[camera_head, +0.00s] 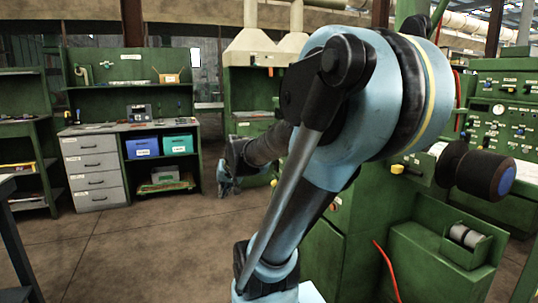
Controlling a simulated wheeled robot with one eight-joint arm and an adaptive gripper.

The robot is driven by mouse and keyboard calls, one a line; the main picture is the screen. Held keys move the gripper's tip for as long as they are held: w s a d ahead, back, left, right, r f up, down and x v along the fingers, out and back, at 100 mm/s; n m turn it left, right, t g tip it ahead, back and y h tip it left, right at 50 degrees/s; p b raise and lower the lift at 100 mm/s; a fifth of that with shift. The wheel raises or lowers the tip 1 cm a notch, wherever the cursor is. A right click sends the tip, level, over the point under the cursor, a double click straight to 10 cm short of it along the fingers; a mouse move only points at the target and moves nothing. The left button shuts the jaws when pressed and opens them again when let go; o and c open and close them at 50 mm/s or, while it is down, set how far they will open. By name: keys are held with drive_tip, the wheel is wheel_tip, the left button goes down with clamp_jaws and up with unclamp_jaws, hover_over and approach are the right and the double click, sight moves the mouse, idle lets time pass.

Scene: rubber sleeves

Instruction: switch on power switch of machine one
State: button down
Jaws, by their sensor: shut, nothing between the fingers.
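A green machine with a control panel (504,125) stands at the right. Its panel carries several knobs, switches and a gauge, too small to tell which one is the power switch. I cannot tell whether this is machine one. My light blue and black arm crosses the middle and hides part of the machine. My gripper (226,180) is at the far end of the arm, left of the machine and apart from it. It is small in view, shut and empty.
A green workbench (128,126) with grey drawers, a blue bin (142,147) and a teal bin (177,144) stands at the back left. Dark roller parts (475,172) jut from the machine. A red cable (386,268) hangs low. The floor (140,245) at left is clear.

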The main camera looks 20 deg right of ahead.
drive_tip(key=w+r+m+t, duration=0.25)
drive_tip(key=w+r, duration=0.35)
drive_tip(key=w, duration=0.6)
drive_tip(key=w+r+m+t, duration=0.2)
drive_tip(key=w+r+t, duration=0.3)
drive_tip(key=w, duration=0.7)
drive_tip(key=w+d+r+m+t+h, duration=0.25)
drive_tip(key=w+d+m+h, duration=0.3)
drive_tip(key=w, duration=0.45)
drive_tip(key=w+d+r+m+t+h, duration=0.2)
drive_tip(key=w+d+m+t+h, duration=0.15)
drive_tip(key=w+d+m, duration=0.45)
drive_tip(key=s+d+f+m+g+h, duration=0.1)
drive_tip(key=d+f+m+g+h, duration=0.5)
drive_tip(key=f+m, duration=0.4)
drive_tip(key=s+d+f+m+g+h, duration=0.2)
drive_tip(key=d+f+m+g+h, duration=0.4)
drive_tip(key=f+m+g+h, duration=0.3)
wheel_tip(320, 180, down, 4)
drive_tip(key=shift+d+f+m+h, duration=0.15)
drive_tip(key=shift+d+m+h, duration=0.3)
drive_tip(key=shift+m, duration=0.75)
drive_tip(key=shift+g, duration=0.25)
drive_tip(key=w+d+r, duration=0.4)
drive_tip(key=d+r, duration=0.3)
drive_tip(key=shift+w+r, duration=0.3)
drive_tip(key=shift+w, duration=0.05)
